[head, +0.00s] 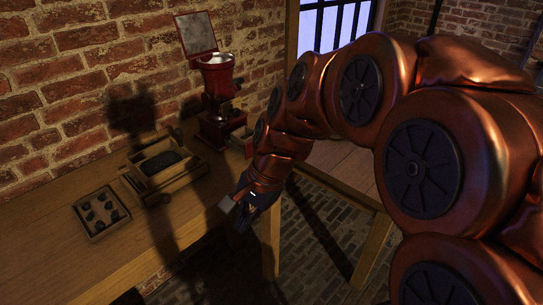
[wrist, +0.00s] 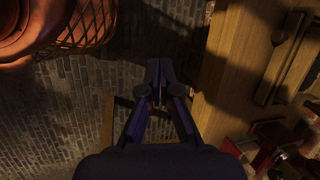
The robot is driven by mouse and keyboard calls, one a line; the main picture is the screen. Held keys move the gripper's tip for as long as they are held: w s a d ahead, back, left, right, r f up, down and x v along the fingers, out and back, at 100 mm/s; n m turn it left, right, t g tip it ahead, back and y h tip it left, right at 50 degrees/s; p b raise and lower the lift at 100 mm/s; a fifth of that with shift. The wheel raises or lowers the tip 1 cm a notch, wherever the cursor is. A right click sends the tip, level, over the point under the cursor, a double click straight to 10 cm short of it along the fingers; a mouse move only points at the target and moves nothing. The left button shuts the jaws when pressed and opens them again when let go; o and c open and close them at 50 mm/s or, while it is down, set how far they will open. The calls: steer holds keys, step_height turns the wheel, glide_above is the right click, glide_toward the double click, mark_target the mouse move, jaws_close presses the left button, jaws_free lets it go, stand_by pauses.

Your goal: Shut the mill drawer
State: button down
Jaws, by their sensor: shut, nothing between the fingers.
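The red mill (head: 214,125) stands on the wooden table against the brick wall, with its hinged lid raised. Its drawer (head: 240,141) sticks out from the base toward the right and is open; part of it lies close behind my arm. Red parts of the mill (wrist: 242,145) show at the lower right of the wrist view, partly in shadow. My gripper (head: 236,211) is shut and empty, by the table's front edge, nearer the camera than the drawer and apart from it. In the wrist view the fingertips (wrist: 159,64) are together over the floor.
A wooden box (head: 191,172) with dark contents and a small tray (head: 91,230) with several dark pieces are left of the mill on the table (head: 60,262). Brick floor (wrist: 70,120) lies open beside the table edge. Another wooden surface (head: 342,166) stands behind my arm.

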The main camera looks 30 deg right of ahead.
steer(key=w+d+m+t+b, duration=0.1)
steer(key=w+d+m+t, duration=0.1)
steer(key=w+d+m, duration=0.4)
steer(key=w+d+r+m+t+h+b, duration=0.1)
steer(key=w+d+m+t+b, duration=0.15)
steer(key=d+m, duration=0.65)
steer(key=w+d+m+t+b, duration=0.1)
steer(key=w+d+m+t, duration=0.3)
steer(key=d, duration=0.6)
steer(key=w+a+f+g+p, duration=0.1)
steer(key=w+a+f+p, duration=0.1)
steer(key=w+f, duration=0.4)
steer(key=shift+w+a+f+m, duration=0.2)
steer(key=shift+w+m, duration=0.2)
steer(key=shift+w, duration=1.65)
